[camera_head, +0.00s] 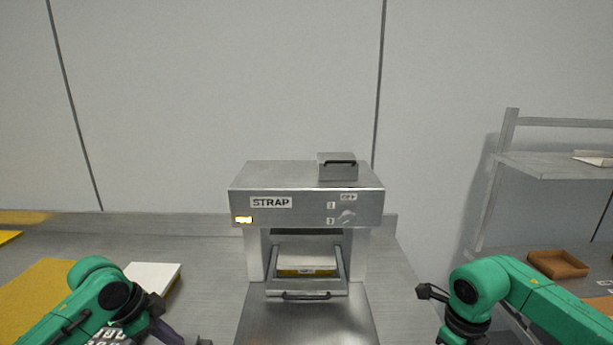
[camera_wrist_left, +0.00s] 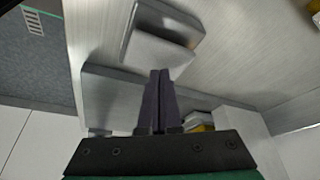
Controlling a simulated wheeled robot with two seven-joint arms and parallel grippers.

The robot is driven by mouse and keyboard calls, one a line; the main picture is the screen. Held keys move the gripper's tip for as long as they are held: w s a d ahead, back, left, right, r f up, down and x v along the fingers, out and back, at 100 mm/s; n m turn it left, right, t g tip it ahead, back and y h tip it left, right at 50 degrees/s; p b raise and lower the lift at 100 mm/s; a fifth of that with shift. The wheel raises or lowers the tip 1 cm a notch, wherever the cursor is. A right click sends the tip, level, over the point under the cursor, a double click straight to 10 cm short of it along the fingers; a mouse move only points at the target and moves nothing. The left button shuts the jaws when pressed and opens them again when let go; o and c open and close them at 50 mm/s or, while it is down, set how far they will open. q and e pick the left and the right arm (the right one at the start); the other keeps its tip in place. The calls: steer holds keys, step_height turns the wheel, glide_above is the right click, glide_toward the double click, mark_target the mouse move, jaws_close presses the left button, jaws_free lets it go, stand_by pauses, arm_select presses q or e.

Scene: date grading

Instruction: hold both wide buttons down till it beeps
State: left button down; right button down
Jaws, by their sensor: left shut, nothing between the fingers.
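The steel machine labelled STRAP (camera_head: 307,205) stands on the bench, with a lit yellow-white display (camera_head: 244,220) and small controls at its right front. A white carton with a yellow band (camera_head: 307,268) sits in its opening, behind a bar handle (camera_head: 306,295). I cannot make out two wide buttons in either view. My left gripper (camera_wrist_left: 160,75) is shut and empty, its dark fingers together in the left wrist view. A grey, slope-faced block (camera_wrist_left: 155,50) shows just beyond the fingertips; I cannot tell whether they touch. My right arm enters at right, but its fingers are out of view.
A lidded metal box with a dark handle (camera_head: 337,166) sits on the machine. A white flat item (camera_head: 153,275) and yellow sheets (camera_head: 42,292) lie on the left bench.

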arm_select(q)
steer(key=shift+f, duration=0.65)
arm_select(e)
steer(key=shift+f, duration=0.2)
steer(key=shift+r, duration=0.3)
stand_by(2.5)
